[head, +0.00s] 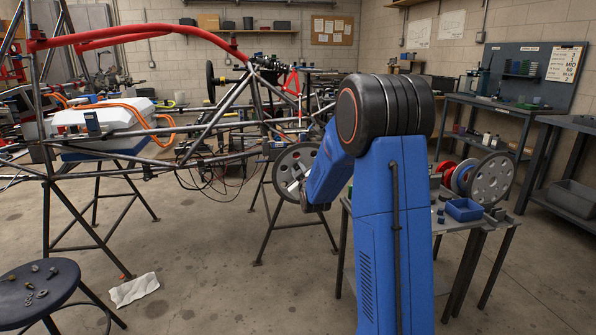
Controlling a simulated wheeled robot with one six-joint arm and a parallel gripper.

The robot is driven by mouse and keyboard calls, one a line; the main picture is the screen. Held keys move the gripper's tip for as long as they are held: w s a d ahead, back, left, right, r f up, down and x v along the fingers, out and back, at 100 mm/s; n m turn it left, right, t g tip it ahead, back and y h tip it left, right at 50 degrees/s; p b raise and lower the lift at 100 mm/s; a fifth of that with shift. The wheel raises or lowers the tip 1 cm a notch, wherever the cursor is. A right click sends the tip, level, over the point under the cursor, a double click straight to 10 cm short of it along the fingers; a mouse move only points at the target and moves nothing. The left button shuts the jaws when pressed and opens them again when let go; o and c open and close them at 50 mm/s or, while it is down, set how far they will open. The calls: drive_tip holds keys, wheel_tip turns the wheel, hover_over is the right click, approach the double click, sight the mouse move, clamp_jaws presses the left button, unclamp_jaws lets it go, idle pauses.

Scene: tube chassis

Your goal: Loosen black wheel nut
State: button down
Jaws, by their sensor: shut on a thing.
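A grey wheel disc with round holes (297,156) is at the right end of the tube chassis (232,100). My blue arm reaches over to it from the right and partly covers it. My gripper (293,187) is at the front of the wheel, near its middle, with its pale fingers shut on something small. The black wheel nut cannot be made out; the fingers and arm hide the hub.
A metal cart (450,234) at right holds a blue bin (464,210), small black parts and spare wheel discs (490,178). A round stool (38,290) with loose nuts and washers stands at front left. A white cloth (134,289) lies on the floor. The middle floor is clear.

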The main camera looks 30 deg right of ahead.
drive_tip(key=shift+d, duration=0.1)
drive_tip(key=n, duration=0.4)
drive_tip(key=shift+n, duration=0.4)
drive_tip(key=c, duration=1.5)
unclamp_jaws()
drive_tip(key=v, duration=1.7)
drive_tip(key=shift+s, duration=0.25)
